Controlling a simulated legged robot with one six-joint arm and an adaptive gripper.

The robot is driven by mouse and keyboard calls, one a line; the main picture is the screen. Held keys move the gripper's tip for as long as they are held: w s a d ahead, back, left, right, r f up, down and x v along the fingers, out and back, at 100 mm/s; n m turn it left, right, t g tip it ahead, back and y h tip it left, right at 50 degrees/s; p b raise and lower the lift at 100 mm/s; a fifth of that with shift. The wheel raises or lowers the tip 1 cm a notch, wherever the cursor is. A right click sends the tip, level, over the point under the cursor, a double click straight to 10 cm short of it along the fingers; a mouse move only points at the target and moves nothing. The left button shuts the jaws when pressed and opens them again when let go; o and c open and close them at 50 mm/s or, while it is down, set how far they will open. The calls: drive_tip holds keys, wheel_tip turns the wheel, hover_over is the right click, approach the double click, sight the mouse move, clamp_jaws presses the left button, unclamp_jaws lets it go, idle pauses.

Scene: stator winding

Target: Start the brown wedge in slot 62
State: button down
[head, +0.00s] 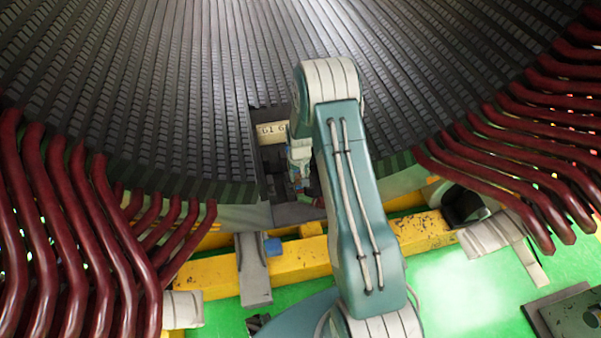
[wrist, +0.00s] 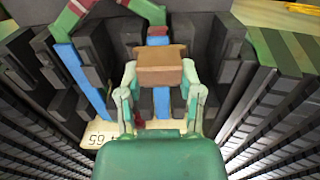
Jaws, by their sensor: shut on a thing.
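The brown wedge (wrist: 160,66) is a short block in the middle of the wrist view. My gripper (wrist: 161,82) is shut on it, with one pale green finger at each side. Behind and below the wedge, a blue strip (wrist: 160,103) lies in a slot between dark walls. From this view I cannot tell whether the wedge touches the slot. A cream number plate (wrist: 103,137) sits lower left; its digits are upside down and partly hidden, so slot 62 is not readable. In the head view, my gripper (head: 299,168) is at the bore edge, partly behind my arm; the wedge cannot be made out.
Dark ribbed stator teeth (head: 190,80) fill the back. Dark red coil ends (head: 85,240) stand at left and more (head: 530,150) at right. A yellow beam (head: 290,262) crosses the front above a green floor (head: 470,295). Another long blue strip (wrist: 85,80) lies left of the wedge.

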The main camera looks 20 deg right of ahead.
sight(299, 186)
drive_tip(key=shift+f, duration=0.45)
drive_tip(key=shift+d+f, duration=0.25)
drive_tip(key=shift+f, duration=0.65)
drive_tip(key=shift+a+f, duration=0.2)
drive_tip(key=shift+f, duration=0.6)
drive_tip(key=shift+d+f, duration=0.1)
drive_tip(key=shift+f, duration=0.25)
drive_tip(key=shift+f, duration=0.1)
drive_tip(key=shift+w+d, duration=0.1)
drive_tip(key=shift+w, duration=0.6)
drive_tip(key=shift+c, duration=0.9)
unclamp_jaws()
